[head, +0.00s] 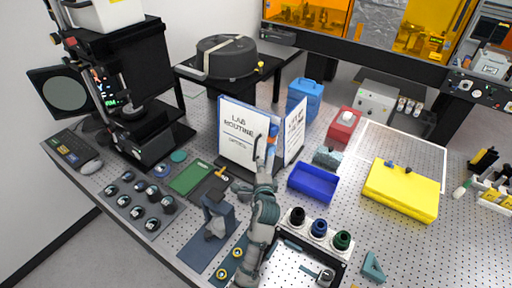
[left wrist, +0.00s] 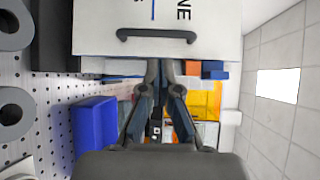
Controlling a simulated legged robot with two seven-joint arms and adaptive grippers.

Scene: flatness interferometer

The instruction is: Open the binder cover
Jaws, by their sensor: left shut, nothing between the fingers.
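The white binder (head: 240,150) stands upright on the bench, its front cover reading "LAB ROUTINE". A second white printed panel (head: 294,132) stands at an angle to its right, with a gap between the two. In the left wrist view the cover (left wrist: 100,25) fills the top, turned sideways, with a dark handle (left wrist: 156,36) near its edge. My left gripper (head: 268,147) is shut and empty at the cover's right edge. Its fingertips (left wrist: 160,66) reach that edge in the wrist view; I cannot tell whether they touch it. My right gripper is not in view.
A blue open bin (head: 313,183) stands right of my left arm, with a yellow case (head: 402,190) farther right. Three dark-capped bottles (head: 319,228) stand in front. A green board (head: 190,178) and several round parts lie left. A blue box (head: 304,98) stands behind.

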